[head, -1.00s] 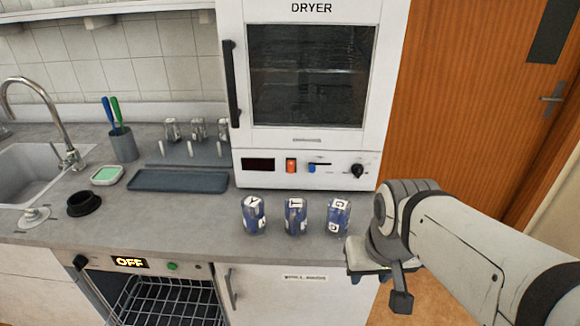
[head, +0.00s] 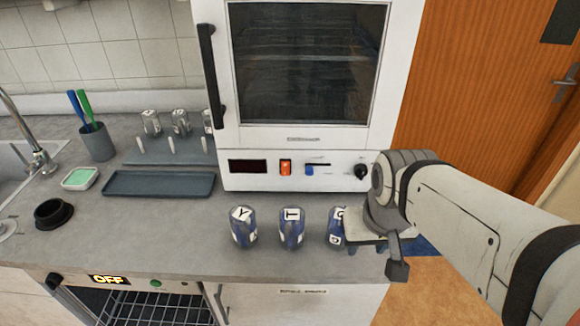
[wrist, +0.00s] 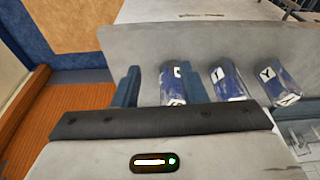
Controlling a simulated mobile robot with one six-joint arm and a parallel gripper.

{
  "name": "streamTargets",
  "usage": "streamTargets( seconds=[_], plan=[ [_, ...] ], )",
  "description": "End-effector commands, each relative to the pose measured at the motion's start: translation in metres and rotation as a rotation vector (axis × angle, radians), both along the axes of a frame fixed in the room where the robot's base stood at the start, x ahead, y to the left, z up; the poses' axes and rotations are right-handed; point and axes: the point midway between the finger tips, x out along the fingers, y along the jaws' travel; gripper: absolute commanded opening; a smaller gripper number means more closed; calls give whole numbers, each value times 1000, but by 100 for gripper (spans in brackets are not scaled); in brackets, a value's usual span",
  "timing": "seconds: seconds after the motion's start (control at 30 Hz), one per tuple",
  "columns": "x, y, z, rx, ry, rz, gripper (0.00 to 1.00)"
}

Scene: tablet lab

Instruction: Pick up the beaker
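Three clear beakers with blue contents stand in a row on the counter. Their labels read Y (head: 243,229), T (head: 291,230) and G (head: 336,228). In the wrist view, the G beaker (wrist: 171,90) appears between my gripper's two blue fingers (wrist: 160,78), partly covered by the right one. The T beaker (wrist: 227,84) and Y beaker (wrist: 278,84) lie to its right. My gripper is open and empty. In the head view my wrist overlaps the right edge of the G beaker, and the fingers are hidden. I cannot tell if they touch it.
The grey counter (head: 130,240) carries a white dryer (head: 230,175) behind the beakers. Several empty glass vessels (head: 181,122) stand on a rack at the back left, near a dark tray (head: 158,184), a pen cup (head: 96,143) and a black ring (head: 54,213). The counter's front edge is close.

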Motion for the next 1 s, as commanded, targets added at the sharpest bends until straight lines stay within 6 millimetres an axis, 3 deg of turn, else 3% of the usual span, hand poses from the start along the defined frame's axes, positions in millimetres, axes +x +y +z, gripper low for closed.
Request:
streamTargets(
  seconds=[0.17,0.43,0.6,0.77,1.0],
  plan=[
    [15,16,2,24,28,-85,54],
    [83,75,-1,92,152,-482,76],
    [112,110,-11,98,202,-700,77],
    [123,125,-18,96,219,-794,77],
    [123,128,-43,95,221,-811,77]
  ],
)
